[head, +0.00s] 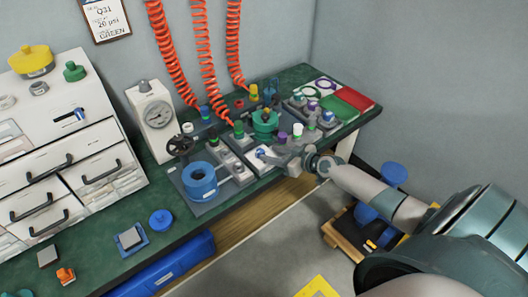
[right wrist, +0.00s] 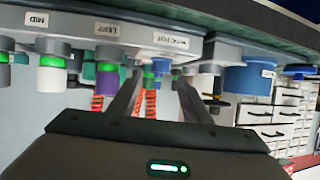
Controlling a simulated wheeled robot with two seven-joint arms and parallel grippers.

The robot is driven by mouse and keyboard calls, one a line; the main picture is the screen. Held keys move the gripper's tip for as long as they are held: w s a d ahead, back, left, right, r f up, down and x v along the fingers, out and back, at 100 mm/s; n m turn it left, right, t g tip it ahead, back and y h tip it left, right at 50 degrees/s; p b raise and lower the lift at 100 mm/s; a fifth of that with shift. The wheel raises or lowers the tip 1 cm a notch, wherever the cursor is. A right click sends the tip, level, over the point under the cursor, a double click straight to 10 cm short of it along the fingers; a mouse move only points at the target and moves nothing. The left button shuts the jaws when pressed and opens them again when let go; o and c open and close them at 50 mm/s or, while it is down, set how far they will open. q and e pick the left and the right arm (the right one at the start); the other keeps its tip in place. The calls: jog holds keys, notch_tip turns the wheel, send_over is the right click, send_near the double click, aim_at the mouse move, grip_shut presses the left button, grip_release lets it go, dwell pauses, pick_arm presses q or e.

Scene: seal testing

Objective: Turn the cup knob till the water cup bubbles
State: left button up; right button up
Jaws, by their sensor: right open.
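My right gripper (head: 272,155) reaches in from the right, low over the front of the test row on the green bench. It is open; a blue knob (head: 260,153) on a white plate is at its fingertips. In the right wrist view, which is upside down, my fingers (right wrist: 156,76) stand apart on either side of a knob with a green band (right wrist: 152,84). I cannot tell whether they touch it. A green ringed fitting (head: 265,120) stands behind. I cannot make out the water cup or any bubbles for sure. My left gripper is not in view.
A blue ring-shaped part (head: 200,181) and a black handwheel (head: 180,145) stand left of the gripper. A dial gauge (head: 153,117) is behind. Small capped valves (head: 298,131) crowd close to the right. Orange coiled hoses (head: 205,60) hang above.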

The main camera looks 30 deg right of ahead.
aim_at(261, 151)
jog(key=shift+x, duration=2.4)
jog(key=shift+r, duration=0.1)
jog(key=c, duration=1)
